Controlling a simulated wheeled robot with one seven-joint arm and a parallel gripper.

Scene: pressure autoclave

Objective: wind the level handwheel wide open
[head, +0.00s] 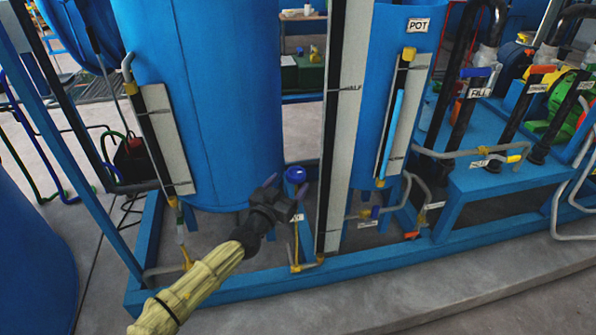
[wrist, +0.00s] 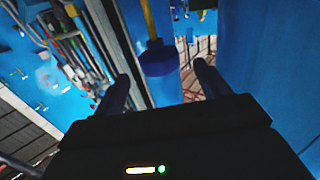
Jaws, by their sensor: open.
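A small blue round handwheel (head: 295,174) stands by the lower end of the tall white level board (head: 333,150), between the two blue tanks. It also shows in the wrist view (wrist: 160,60), below a yellow stem and between my fingertips as seen there. My gripper (head: 287,198) is open, just left of and below the wheel in the head view. In the wrist view both fingers (wrist: 163,72) are spread with the wheel in the gap beyond. I cannot tell whether a finger touches the wheel. No label naming it is readable.
A large blue tank (head: 205,100) stands close to the left of my gripper. A second tank (head: 400,45), marked POT, stands right of the board. A blue frame rail (head: 400,250) runs in front. The front floor is clear.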

